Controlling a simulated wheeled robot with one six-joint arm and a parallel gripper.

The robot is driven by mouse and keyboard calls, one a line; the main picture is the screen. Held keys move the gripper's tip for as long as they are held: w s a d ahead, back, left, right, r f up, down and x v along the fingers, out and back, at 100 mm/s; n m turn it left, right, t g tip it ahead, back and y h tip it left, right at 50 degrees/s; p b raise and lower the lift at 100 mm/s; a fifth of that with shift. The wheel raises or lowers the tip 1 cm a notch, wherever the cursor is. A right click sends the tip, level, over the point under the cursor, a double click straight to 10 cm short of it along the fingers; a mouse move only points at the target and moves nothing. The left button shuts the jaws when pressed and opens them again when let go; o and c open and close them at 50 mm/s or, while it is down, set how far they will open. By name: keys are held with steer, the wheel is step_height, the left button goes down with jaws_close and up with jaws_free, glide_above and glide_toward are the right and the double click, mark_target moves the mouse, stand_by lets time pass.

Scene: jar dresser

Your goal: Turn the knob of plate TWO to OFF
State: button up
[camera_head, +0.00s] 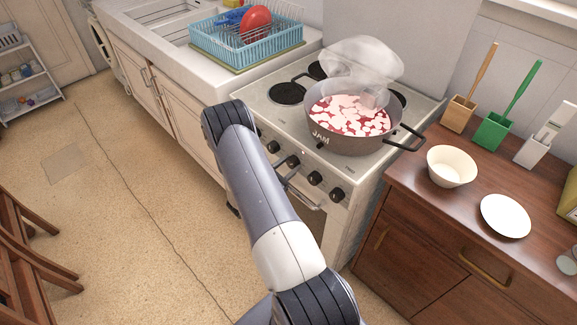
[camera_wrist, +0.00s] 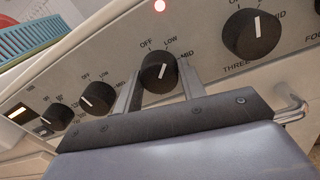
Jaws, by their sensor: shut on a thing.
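The stove front carries a row of black knobs with white pointer marks. In the wrist view my gripper (camera_wrist: 158,84) has one finger on each side of a knob (camera_wrist: 158,72) and is shut on it. Its pointer leans up and right, toward LOW, with OFF to the left and MID to the right. Its plate name is hidden; the knob to its right (camera_wrist: 253,35) is labelled THREE, so the held one appears to be plate TWO. In the head view my arm hides most of the gripper.
A steaming pot marked JAM (camera_head: 345,142) stands on the stove (camera_head: 275,112). Two more knobs, (camera_wrist: 97,98) and (camera_wrist: 54,118), sit to the left.

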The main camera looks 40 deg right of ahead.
steer(key=shift+n+b, duration=0.3)
steer(key=n+b, duration=0.2)
steer(key=n, duration=0.1)
steer(key=shift+f+n+b, duration=0.1)
steer(key=shift+n+b, duration=0.2)
steer(key=shift+b, duration=0.05)
steer(key=shift+n+b, duration=0.65)
steer(key=shift+n, duration=1.55)
steer(key=shift+r, duration=0.2)
steer(key=o, duration=1)
steer(key=shift+a, duration=0.1)
steer(key=a, duration=0.3)
steer(key=a+b, duration=0.1)
steer(key=a, duration=0.3)
steer(key=s+a, duration=0.1)
steer(key=a, duration=0.2)
steer(key=shift+s+a+r, duration=0.1)
steer(key=shift+a+r, duration=0.05)
steer(key=shift+a, duration=0.15)
